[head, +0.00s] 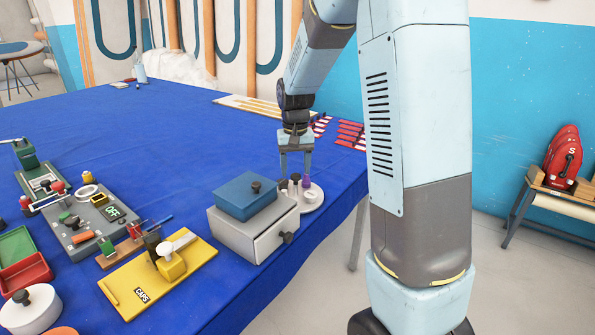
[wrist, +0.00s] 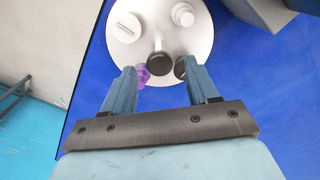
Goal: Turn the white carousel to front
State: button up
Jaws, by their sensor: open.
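The white carousel (head: 317,201) is a round disc near the right edge of the blue table, just behind the grey drawer box. In the wrist view the carousel (wrist: 200,38) carries a black knob (wrist: 160,62), a purple piece (wrist: 142,77), a dark piece (wrist: 180,68), a white cylinder (wrist: 183,14) and a white slotted piece (wrist: 127,27). My gripper (head: 296,174) points down over the carousel with its jaws apart. In the wrist view, the black knob lies between the fingertips of my gripper (wrist: 158,70). The purple piece is beside the left finger, the dark piece beside the right; contact is unclear.
The grey drawer box (head: 255,228) with a blue lidded box (head: 246,195) stands close in front of the carousel. A yellow board (head: 150,280) and a grey panel (head: 85,225) lie to the left. Red-striped pieces (head: 350,134) lie behind. The table's middle is clear.

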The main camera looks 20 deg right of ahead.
jog(key=shift+f, duration=0.8)
grip_shut()
